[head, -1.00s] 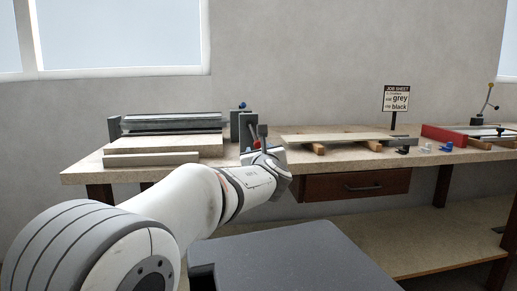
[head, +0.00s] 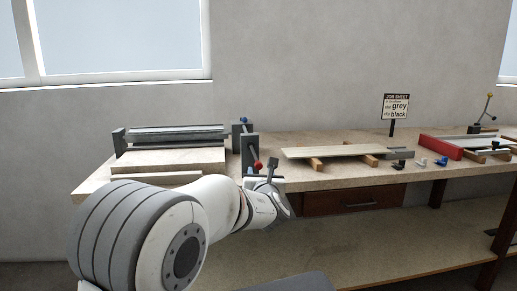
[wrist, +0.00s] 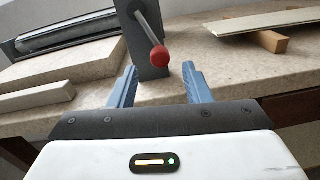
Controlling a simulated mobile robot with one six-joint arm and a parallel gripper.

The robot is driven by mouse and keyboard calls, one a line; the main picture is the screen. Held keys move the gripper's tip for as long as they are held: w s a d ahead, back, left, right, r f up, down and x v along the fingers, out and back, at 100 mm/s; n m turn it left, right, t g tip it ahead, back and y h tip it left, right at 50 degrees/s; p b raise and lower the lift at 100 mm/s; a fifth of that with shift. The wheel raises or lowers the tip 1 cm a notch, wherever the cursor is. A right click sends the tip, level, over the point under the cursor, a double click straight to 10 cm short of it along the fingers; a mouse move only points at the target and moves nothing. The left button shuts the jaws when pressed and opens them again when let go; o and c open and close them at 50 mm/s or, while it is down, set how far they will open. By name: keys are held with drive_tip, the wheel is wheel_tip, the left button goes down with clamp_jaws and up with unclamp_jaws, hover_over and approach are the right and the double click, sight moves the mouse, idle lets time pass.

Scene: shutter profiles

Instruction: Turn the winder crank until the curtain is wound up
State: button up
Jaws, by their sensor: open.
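The winder crank has a red ball knob (head: 257,165) on a short lever at the grey end bracket (head: 248,150) on the bench's left part. In the wrist view the knob (wrist: 160,56) hangs in front of the bracket, just beyond and between my fingertips. My gripper (wrist: 160,85) is open, its two blue fingers on either side of the bracket's lower part, with nothing held. I cannot tell whether a finger touches it. The grey curtain roll (head: 175,132) lies left of the bracket; in the wrist view it runs off at upper left (wrist: 70,35).
The bench top (head: 100,182) carries a pale slat on wooden blocks (head: 330,151), small black and blue parts, and a red-sided fixture (head: 440,147) at right. A job sheet (head: 396,106) stands behind. A blue-knobbed lever (head: 243,120) is behind the bracket.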

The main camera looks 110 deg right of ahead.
sight(259, 167)
drive_tip(key=shift+d, duration=0.3)
drive_tip(key=d, duration=0.2)
drive_tip(key=s+d, duration=0.1)
drive_tip(key=d, duration=0.4)
drive_tip(key=shift+s, duration=0.3)
clamp_jaws()
